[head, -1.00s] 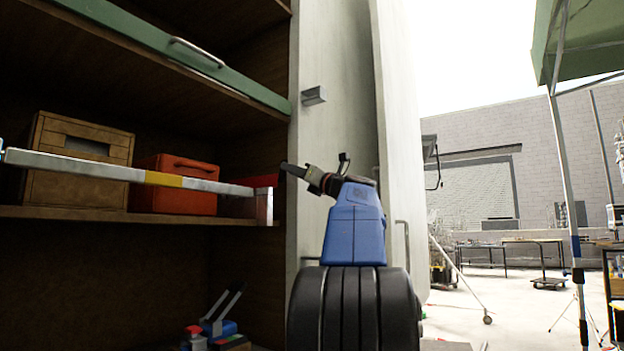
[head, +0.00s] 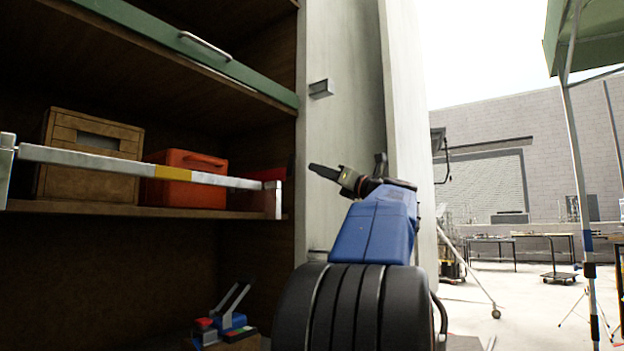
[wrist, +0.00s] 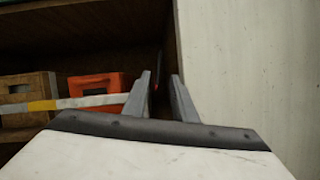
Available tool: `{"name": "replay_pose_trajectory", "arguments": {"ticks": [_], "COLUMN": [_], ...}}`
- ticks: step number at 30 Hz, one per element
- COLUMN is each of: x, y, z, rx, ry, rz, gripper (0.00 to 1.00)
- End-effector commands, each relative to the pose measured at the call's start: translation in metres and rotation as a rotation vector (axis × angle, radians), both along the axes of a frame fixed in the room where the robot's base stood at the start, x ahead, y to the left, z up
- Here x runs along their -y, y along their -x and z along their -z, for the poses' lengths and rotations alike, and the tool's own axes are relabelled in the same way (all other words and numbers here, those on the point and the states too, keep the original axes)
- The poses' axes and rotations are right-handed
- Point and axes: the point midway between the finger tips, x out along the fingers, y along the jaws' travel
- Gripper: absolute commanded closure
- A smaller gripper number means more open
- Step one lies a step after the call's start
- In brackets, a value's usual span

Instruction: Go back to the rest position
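My gripper (head: 316,170) is in front of the pale cabinet door or side panel in the head view, right of the shelf bar and apart from it. In the wrist view its two fingers (wrist: 162,92) stand apart with a gap between them. I see nothing held. The blue part of my arm is raised and leans to the right.
A metal bar (head: 95,164) with a yellow band crosses the shelf front. Behind it sit a brown wooden box (head: 93,158) and a red case (head: 186,182). Coloured items (head: 226,322) lie lower down. Open floor (head: 525,309) shows to the right.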

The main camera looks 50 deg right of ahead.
Motion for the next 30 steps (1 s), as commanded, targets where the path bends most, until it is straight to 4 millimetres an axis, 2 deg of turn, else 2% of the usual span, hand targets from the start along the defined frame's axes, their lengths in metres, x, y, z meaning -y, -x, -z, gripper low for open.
{"name": "replay_pose_trajectory", "arguments": {"ticks": [10,14,17,22,26,30], "x": [-0.002,-0.022,-0.055,-0.128,-0.184,-0.242], "y": [-0.002,-0.017,-0.04,-0.073,-0.086,-0.086], "z": [0.001,0.018,0.047,0.115,0.171,0.232], "rx": [-0.005,-0.053,-0.131,-0.291,-0.398,-0.487], "ry": [0.004,0.056,0.149,0.383,0.588,0.826], "rz": [-0.001,-0.003,-0.013,-0.049,-0.102,-0.176], "gripper": [0.75,0.75,0.75,0.75,0.75,0.75]}}
